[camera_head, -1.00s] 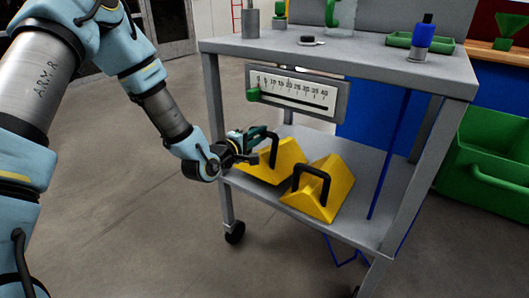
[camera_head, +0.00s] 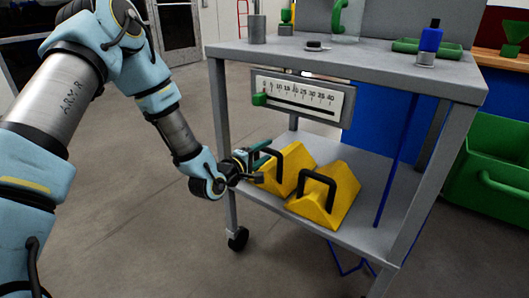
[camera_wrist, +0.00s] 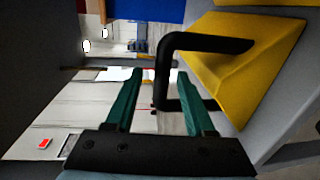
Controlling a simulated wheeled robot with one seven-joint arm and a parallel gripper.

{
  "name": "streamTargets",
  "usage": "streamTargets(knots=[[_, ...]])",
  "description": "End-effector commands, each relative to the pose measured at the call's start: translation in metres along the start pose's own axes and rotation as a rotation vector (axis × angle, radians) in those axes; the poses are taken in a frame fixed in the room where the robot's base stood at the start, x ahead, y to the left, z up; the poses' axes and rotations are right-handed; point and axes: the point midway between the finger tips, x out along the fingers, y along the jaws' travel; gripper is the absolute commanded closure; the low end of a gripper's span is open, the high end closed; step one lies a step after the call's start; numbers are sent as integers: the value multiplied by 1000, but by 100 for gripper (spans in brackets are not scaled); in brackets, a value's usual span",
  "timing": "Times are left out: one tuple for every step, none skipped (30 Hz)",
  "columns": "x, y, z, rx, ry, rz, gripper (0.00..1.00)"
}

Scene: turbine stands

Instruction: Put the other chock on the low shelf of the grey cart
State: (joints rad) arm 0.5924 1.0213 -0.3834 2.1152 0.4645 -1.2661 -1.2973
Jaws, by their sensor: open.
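Two yellow wedge chocks with black bar handles sit side by side on the low shelf (camera_head: 385,185) of the grey cart (camera_head: 222,110). The left chock (camera_head: 294,162) is nearest my gripper; the right chock (camera_head: 335,205) is in front of it to the right. My gripper (camera_head: 258,158) is open beside the left chock's handle, at the shelf's left side. In the wrist view the gripper (camera_wrist: 155,78) has its two green fingers apart. A chock's handle (camera_wrist: 163,70) appears between and beyond them, with its yellow body (camera_wrist: 245,60) to the right. Contact with the handle cannot be told.
A gauge panel (camera_head: 300,97) with a green knob hangs below the cart's top. A blue bottle (camera_head: 430,42) and green tray (camera_head: 412,46) are on top. A green bin (camera_head: 490,185) stands at right. The floor at left (camera_head: 130,220) is clear.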

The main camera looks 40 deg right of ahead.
Motion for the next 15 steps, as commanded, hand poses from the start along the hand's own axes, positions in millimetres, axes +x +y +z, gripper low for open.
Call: streamTargets(knots=[[0,0,0,0,0,1,46],[0,0,0,0,0,1,46],[-1,0,0,0,0,1,46],[-2,0,0,0,0,0,46],[-3,0,0,0,1,-1,46],[-7,0,0,-1,1,-1,46],[-10,0,-1,0,1,-1,46],[-14,1,-1,0,1,-1,46],[-20,1,0,-1,1,-1,46],[-26,1,-1,-2,1,-2,46],[-32,1,-1,-3,1,-2,46],[-40,1,-1,-2,2,-2,46],[-47,1,-1,-2,2,-3,46],[-54,2,-1,-3,2,-2,46],[-62,1,-1,-3,2,-2,46]])
